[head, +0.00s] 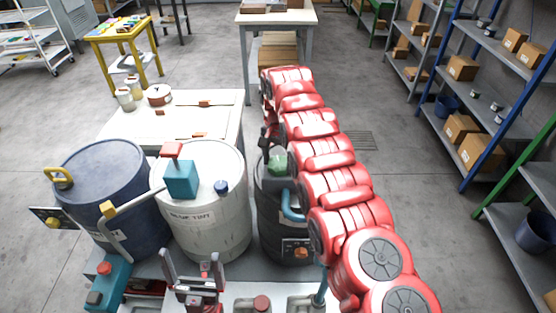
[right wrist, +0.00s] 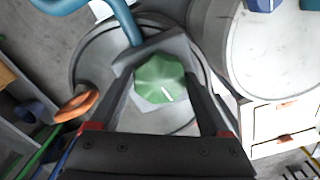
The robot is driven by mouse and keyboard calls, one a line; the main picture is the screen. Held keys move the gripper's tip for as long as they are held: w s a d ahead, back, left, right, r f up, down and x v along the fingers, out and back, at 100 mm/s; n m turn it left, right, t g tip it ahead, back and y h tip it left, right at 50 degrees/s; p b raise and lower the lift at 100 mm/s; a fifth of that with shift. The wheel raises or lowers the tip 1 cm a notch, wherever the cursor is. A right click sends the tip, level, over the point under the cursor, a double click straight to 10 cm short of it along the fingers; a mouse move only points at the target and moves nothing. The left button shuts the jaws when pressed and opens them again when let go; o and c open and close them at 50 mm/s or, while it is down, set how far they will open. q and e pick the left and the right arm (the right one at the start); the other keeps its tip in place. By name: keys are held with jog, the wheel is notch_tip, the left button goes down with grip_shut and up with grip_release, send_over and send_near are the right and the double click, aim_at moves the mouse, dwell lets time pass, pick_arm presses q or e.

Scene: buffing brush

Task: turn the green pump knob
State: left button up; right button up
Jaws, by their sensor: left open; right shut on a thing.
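The green pump knob (right wrist: 158,78) is a faceted cap with a white mark, on top of a dark drum (head: 267,215). It also shows in the head view (head: 278,165), partly hidden by my right arm. My right gripper (right wrist: 161,75) is shut on the knob, with one finger on each side of it. In the head view the right gripper is mostly hidden behind my red arm. A blue hose (head: 290,205) comes off the pump beside the knob. My left gripper (head: 191,257) is open and empty, low in front of the white drum.
A white drum (head: 217,235) with a teal pump box (head: 181,181) and a blue drum (head: 100,160) stand left of the dark drum. A white table (head: 225,105) is behind them. An orange handle (right wrist: 76,103) is near the knob. Shelves (head: 478,60) line the right.

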aim_at(278, 164)
jog(key=shift+w+r, duration=0.1)
jog(key=o, duration=1.2)
notch_tip(278, 164, up, 17)
jog(key=p, duration=1.5)
jog(key=shift+r+p, duration=0.2)
jog(key=shift+p, duration=0.15)
